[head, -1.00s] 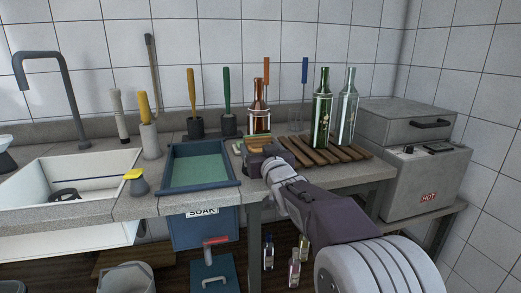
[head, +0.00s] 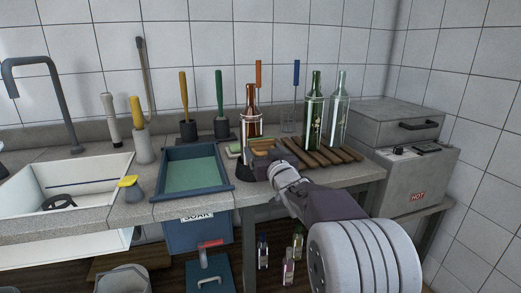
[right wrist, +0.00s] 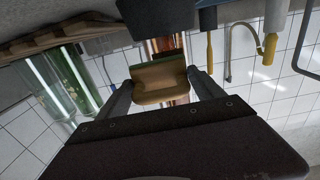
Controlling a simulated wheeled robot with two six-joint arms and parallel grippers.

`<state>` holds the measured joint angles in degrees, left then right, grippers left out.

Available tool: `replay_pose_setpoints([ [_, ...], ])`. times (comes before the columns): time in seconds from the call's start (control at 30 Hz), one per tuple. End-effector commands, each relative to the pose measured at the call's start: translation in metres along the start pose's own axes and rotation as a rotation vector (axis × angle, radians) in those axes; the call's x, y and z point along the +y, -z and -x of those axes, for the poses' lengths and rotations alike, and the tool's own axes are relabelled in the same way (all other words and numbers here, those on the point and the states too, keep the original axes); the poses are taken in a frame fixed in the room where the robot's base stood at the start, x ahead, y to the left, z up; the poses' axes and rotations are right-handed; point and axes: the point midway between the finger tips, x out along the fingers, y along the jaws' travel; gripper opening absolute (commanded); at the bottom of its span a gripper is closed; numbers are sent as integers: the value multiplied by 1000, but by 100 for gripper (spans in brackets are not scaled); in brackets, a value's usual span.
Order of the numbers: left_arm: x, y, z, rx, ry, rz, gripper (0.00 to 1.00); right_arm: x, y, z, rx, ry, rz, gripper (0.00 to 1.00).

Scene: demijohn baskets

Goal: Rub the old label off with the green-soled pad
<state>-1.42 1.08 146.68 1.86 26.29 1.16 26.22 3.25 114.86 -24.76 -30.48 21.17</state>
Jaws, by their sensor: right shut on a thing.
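A brown bottle (head: 251,113) stands upright on the counter, with pale edging around its middle; I cannot clearly tell the old label from the glass. My right gripper (head: 262,158) is just in front of its lower part, shut on a tan block-shaped pad (head: 264,146). In the right wrist view the pad (right wrist: 160,84) sits between the fingertips, with the brown bottle (right wrist: 166,45) directly behind it. My left gripper is not in view.
A blue soak tray (head: 192,190) lies left, then a sink (head: 30,212). A grey box marked HOT (head: 400,185) stands far right.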

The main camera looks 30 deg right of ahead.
Motion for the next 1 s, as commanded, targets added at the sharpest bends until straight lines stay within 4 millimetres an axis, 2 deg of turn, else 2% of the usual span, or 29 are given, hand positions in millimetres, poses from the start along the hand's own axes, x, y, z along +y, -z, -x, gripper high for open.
replay_pose_setpoints([
  [0.17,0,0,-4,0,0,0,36,-3,-2,-2,1,0,0,34],
  [0.4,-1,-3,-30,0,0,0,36,-29,-4,-3,4,2,0,34],
  [0.5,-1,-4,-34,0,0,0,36,-35,-2,-3,3,1,0,34],
  [0.83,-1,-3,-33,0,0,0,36,-36,1,-2,1,0,0,34],
  [1.0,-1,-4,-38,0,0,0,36,-36,0,17,2,0,0,34],
])
